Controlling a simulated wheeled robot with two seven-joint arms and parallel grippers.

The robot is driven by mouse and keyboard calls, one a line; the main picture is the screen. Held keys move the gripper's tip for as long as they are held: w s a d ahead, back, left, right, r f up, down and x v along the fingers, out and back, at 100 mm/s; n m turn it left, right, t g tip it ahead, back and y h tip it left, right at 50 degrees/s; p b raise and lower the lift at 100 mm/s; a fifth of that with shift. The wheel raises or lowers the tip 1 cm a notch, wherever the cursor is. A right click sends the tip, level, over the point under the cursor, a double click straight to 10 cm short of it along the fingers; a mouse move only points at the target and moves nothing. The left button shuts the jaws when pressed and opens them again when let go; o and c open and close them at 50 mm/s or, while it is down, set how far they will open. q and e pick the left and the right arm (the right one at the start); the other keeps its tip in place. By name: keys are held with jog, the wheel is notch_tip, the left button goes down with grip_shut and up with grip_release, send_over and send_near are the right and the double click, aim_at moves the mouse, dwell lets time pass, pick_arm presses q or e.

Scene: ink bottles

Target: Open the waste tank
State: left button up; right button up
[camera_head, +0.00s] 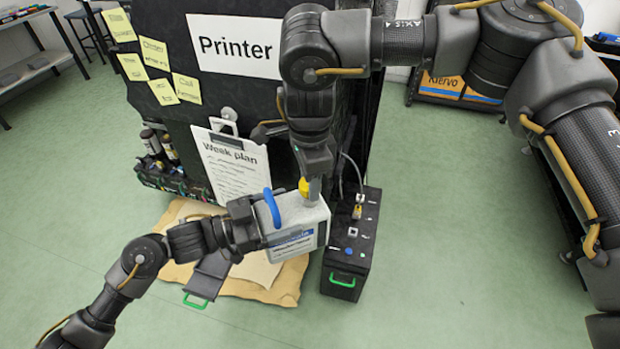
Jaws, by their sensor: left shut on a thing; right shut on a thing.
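The waste tank (298,228), a pale grey canister with a blue and white label, is held a little tilted near the printer's front. It has a blue handle (271,208) and a yellow cap (304,187) on top. My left gripper (260,222) comes in from the left and is shut on the tank at its handle side; its fingertips are partly hidden. My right gripper (313,183) points down from above and is shut on the yellow cap. The cap is partly hidden by its fingers. The tank's opening does not show.
The black printer (235,90) stands behind, with a week plan clipboard (232,165) on it. A black box (350,248) with connectors stands close to the tank's right. Brown cardboard (283,288) lies below. Small bottles (152,142) stand at left. The green floor at right is clear.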

pick_arm(q)
jog(key=shift+r, duration=0.1)
pick_arm(e)
jog(key=shift+r, duration=0.1)
pick_arm(q)
jog(key=shift+r, duration=0.1)
pick_arm(e)
jog(key=shift+r, duration=1.95)
jog(key=shift+d+f, duration=0.1)
